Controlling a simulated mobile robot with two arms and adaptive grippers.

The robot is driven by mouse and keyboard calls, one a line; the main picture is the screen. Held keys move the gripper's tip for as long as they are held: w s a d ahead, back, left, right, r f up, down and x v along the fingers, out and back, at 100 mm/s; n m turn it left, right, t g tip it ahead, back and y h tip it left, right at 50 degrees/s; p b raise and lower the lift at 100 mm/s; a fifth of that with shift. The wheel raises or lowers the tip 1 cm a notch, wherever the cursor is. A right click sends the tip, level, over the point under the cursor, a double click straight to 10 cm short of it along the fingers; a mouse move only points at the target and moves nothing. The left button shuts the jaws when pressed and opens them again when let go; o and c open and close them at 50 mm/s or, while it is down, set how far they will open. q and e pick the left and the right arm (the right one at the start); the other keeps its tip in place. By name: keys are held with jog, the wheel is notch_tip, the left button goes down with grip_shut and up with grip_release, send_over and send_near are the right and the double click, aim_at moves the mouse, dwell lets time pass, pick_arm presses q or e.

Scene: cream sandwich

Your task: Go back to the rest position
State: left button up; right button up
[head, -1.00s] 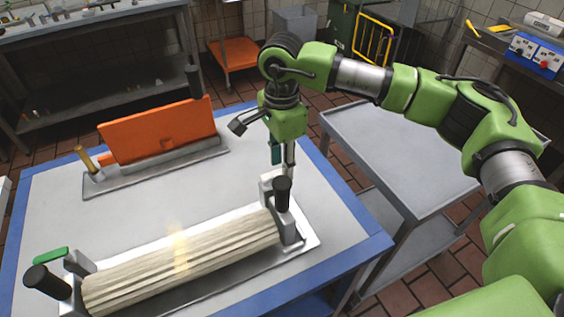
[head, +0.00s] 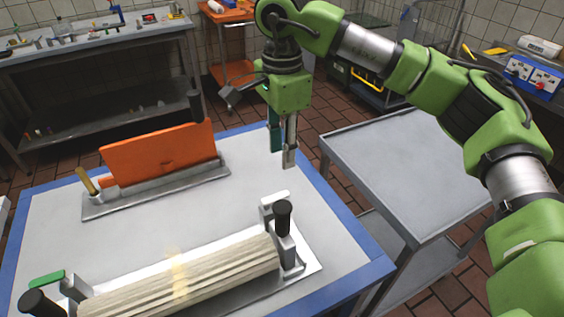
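My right gripper (head: 282,156) hangs fingers down above the right part of the table, beyond the near metal fixture. Its two fingers stand a little apart with nothing seen between them, and it touches nothing that I can see. The near fixture (head: 296,272) holds a long pale ribbed roll (head: 190,275) and has black knobs at both ends. The right clamp (head: 276,201) of this fixture is clear of my gripper. My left gripper is not in view.
The table (head: 235,205) has a blue border. An orange panel (head: 158,154) stands on a second metal fixture at the back left. A grey side table (head: 410,165) stands at right with a bare top. A workbench with tools (head: 90,45) lies at the far left.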

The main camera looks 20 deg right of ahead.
jog(key=shift+r, duration=0.3)
